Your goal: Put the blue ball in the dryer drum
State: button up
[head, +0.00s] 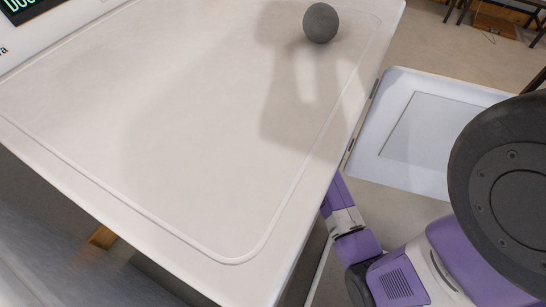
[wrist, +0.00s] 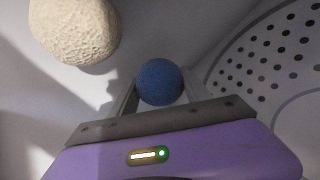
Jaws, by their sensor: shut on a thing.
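The blue ball (wrist: 160,80) sits between the fingers of my gripper (wrist: 158,92) in the wrist view, and the gripper is shut on it. The perforated drum wall (wrist: 275,45) curves along the right of that view, and pale smooth surfaces surround the ball. I cannot tell whether the ball touches any surface. In the head view my arm reaches down beside the white dryer (head: 170,130). Its top hides my gripper, the blue ball and the drum there.
A cream textured ball (wrist: 75,28) is close by, left of the blue ball. A dark grey ball (head: 320,23) rests on the dryer top near its far right edge. The open dryer door (head: 432,130) stands out to the right, beyond my arm.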

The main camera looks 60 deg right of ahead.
jog(key=shift+w+f, duration=0.35)
jog(key=shift+w, duration=0.05)
jog(key=g, duration=0.1)
jog(key=w+g, duration=0.1)
jog(key=g, duration=0.1)
jog(key=shift+d+n, duration=0.1)
jog(key=shift+n, duration=0.2)
jog(key=shift+s+f+g+b, duration=0.15)
jog(key=shift+f+g+b, duration=0.1)
jog(key=shift+g+b, duration=0.05)
jog(key=shift+f, duration=0.55)
jog(key=shift+f, duration=0.1)
jog(key=o, duration=1.2)
jog(key=p+v, duration=0.2)
jog(key=v, duration=0.5)
jog(key=shift+s+r+p, duration=0.15)
jog(key=shift+r+p, duration=0.15)
jog(key=shift+r, duration=0.05)
